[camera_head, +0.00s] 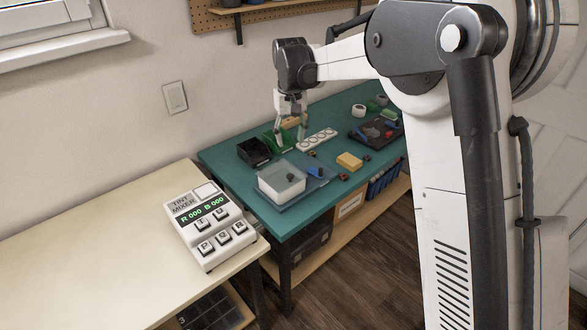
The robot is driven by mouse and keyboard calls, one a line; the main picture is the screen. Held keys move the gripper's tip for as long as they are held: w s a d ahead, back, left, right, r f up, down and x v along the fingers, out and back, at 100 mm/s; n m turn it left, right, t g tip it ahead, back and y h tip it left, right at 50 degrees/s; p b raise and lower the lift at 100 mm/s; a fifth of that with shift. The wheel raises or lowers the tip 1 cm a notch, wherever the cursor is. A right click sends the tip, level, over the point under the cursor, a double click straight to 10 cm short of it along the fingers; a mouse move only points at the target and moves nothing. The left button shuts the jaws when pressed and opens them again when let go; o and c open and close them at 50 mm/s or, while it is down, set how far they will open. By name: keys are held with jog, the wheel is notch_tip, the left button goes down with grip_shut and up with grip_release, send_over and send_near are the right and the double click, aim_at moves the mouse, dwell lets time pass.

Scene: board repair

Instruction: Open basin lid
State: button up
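A white basin (279,194) stands at the near left part of the teal workbench, on a blue-grey tray or mat (291,206). A greyish lid (281,172) appears to cover its top, with a small dark knob (290,177) on it. My gripper (290,140) points down above the bench, behind the basin and apart from it. Its two fingers are spread, and I see nothing held between them. It hangs near a green upright piece (278,143); whether they touch is hard to tell.
A black bin (254,152) stands behind the basin. A white strip with round holes (317,139), a yellow sponge-like block (349,161) and a dark tray of parts (375,131) lie to the right. A tint mixer (210,223) sits on the pale table (95,254) at left.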

aim_at(290, 175)
notch_tip(290, 175, down, 14)
jog(key=shift+w+a+f, duration=0.1)
jog(key=shift+w+a, duration=0.05)
dwell(0.5)
grip_shut()
dwell(0.3)
